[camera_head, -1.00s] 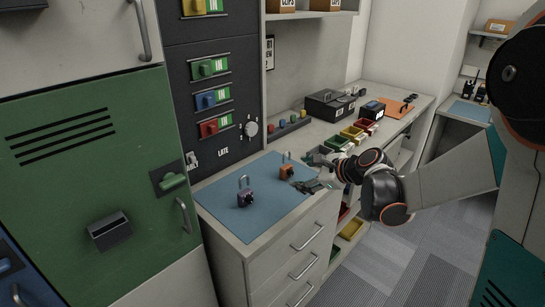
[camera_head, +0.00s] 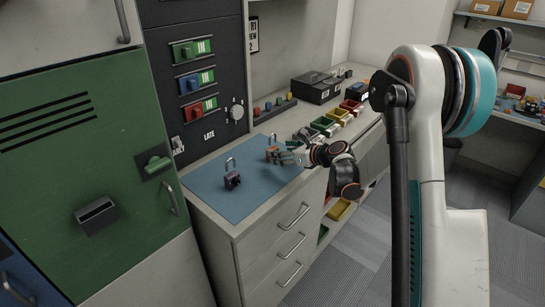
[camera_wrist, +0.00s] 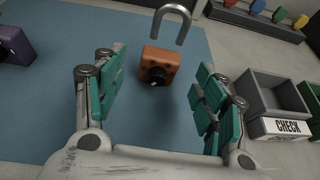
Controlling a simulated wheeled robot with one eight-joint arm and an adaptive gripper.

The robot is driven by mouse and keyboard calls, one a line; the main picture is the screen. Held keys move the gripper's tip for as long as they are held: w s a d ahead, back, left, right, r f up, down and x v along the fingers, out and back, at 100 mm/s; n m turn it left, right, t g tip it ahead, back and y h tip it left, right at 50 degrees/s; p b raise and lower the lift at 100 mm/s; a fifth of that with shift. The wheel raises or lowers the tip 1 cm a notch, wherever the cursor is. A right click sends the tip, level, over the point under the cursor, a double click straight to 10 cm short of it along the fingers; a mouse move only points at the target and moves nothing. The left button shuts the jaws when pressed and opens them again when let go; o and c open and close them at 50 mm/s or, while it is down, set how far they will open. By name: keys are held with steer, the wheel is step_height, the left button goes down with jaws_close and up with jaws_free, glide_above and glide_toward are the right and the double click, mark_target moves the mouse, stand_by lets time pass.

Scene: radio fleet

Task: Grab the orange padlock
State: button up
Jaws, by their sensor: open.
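The orange padlock (camera_wrist: 160,62) stands on the blue mat (camera_wrist: 60,110) with its grey shackle up, its dark round front toward the wrist camera. It also shows small in the head view (camera_head: 272,153). My gripper (camera_wrist: 157,88) is open, its teal-padded fingers apart, left and right of the padlock's near side in the wrist view. The padlock lies between and a little beyond the fingers, with gaps on both sides. In the head view my gripper (camera_head: 288,157) is at the mat's right side, close to the padlock.
A purple padlock (camera_head: 232,179) stands on the mat to the left, also in the wrist view (camera_wrist: 14,46). A grey bin marked CHECK (camera_wrist: 272,103) is right of my gripper. Coloured knobs on a dark strip (camera_head: 273,109) stand behind. A panel and green cabinet (camera_head: 90,150) rise at left.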

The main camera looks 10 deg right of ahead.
steer(key=shift+b+x, duration=1.15)
steer(key=shift+x, duration=2)
steer(key=shift+r, duration=0.1)
steer(key=c, duration=1.4)
